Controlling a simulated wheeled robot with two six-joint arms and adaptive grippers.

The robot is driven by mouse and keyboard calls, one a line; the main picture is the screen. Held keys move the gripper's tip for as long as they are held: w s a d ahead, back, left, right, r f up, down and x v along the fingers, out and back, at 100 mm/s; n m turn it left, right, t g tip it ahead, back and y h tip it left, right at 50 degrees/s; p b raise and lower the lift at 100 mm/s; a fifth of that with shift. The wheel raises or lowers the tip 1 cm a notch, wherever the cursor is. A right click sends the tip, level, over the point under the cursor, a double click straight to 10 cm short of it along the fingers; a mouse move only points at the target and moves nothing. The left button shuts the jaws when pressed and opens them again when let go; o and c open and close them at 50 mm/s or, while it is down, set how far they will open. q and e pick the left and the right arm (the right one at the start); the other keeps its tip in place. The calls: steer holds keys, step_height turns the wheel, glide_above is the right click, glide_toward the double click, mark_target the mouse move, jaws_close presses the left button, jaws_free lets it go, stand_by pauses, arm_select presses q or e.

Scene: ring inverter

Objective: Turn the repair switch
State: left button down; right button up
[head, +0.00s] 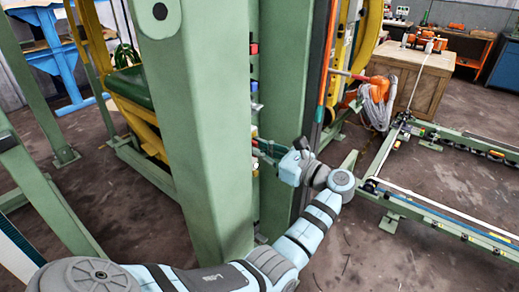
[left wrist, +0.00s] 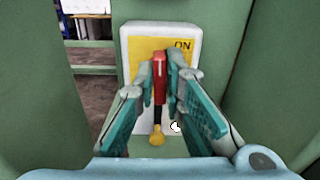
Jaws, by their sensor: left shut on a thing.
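The repair switch is a white box (left wrist: 133,37) with a yellow plate marked "ON" on a green surface, seen in the left wrist view. Its red handle (left wrist: 160,58) stands upright in the middle of the plate. My left gripper (left wrist: 160,72) is shut on the red handle, one finger on each side. A yellow knob (left wrist: 156,139) shows lower down between the fingers. In the head view my left gripper (head: 262,151) reaches the side of the green column, and the switch there is too small and covered to make out. My right gripper is not in view.
A thick green column (head: 195,120) stands just left of my left gripper. Small red and blue parts (head: 254,86) sit above it in the gap. An orange tool with a grey hose (head: 376,95) hangs behind. Low green rails (head: 440,215) lie at right, with bare floor before them.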

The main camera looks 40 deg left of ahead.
arm_select(q)
steer(key=n+b, duration=0.2)
steer(key=n, duration=0.3)
steer(key=n+b, duration=0.2)
steer(key=n, duration=0.4)
steer(key=n+b, duration=0.1)
steer(key=n, duration=0.5)
steer(key=shift+s+f+b, duration=0.25)
steer(key=shift+f+b, duration=0.05)
steer(key=shift+b, duration=0.1)
steer(key=shift+n, duration=0.3)
steer(key=c, duration=1.7)
jaws_free()
